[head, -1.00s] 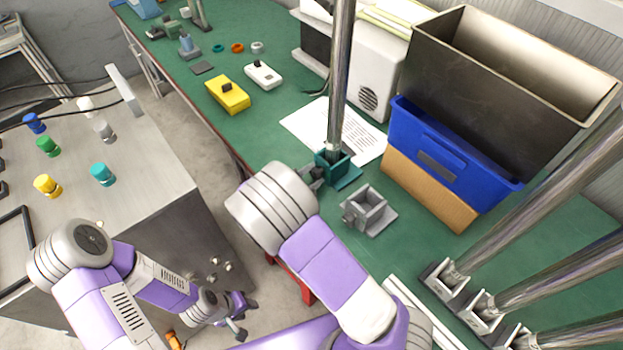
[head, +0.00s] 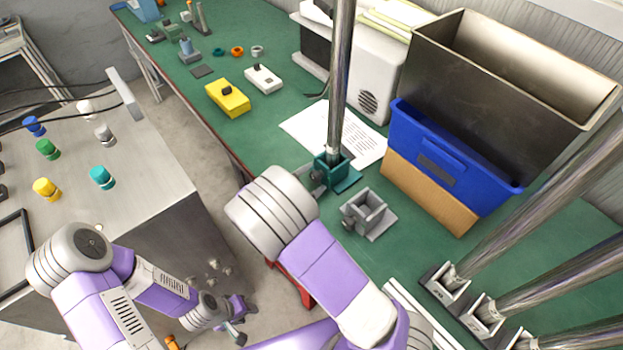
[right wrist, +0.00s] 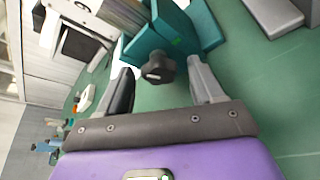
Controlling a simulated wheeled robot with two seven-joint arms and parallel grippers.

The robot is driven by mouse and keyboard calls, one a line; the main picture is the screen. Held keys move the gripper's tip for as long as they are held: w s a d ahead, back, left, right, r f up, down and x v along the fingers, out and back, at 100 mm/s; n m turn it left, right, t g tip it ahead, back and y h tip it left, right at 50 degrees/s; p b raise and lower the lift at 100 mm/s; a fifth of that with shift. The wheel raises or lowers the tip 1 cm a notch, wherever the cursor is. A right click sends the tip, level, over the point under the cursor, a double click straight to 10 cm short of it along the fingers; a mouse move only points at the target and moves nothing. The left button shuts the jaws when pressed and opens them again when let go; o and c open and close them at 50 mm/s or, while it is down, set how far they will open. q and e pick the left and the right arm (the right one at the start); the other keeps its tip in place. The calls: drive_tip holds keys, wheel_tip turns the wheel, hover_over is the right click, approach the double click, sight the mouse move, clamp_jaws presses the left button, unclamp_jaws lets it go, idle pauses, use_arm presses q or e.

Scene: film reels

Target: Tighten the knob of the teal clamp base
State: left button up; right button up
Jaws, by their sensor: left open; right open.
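The teal clamp base (head: 345,180) stands on the green bench with a shiny metal pole (head: 340,90) upright in it. Its dark knob (right wrist: 158,69) faces my right gripper (right wrist: 163,92) in the right wrist view. My right gripper is open, with one finger on each side of the knob; I cannot tell whether either finger touches it. In the head view my right forearm mostly hides that gripper. My left gripper (head: 242,320) is open and empty, low beside the grey cabinet, far from the clamp base.
A grey clamp base (head: 368,212) without a pole stands close to the teal one. Behind are a paper sheet (head: 300,122), a blue bin (head: 450,155) on a cardboard box (head: 415,190), and a metal bin. Several poles in clamps stand at the lower right.

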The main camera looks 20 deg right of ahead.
drive_tip(key=p+v, duration=0.1)
drive_tip(key=v, duration=0.5)
drive_tip(key=shift+s+a+r+p, duration=0.1)
drive_tip(key=shift+a+r+p, duration=0.05)
drive_tip(key=shift+p, duration=0.25)
drive_tip(key=shift+s+a, duration=0.25)
drive_tip(key=shift+a, duration=0.1)
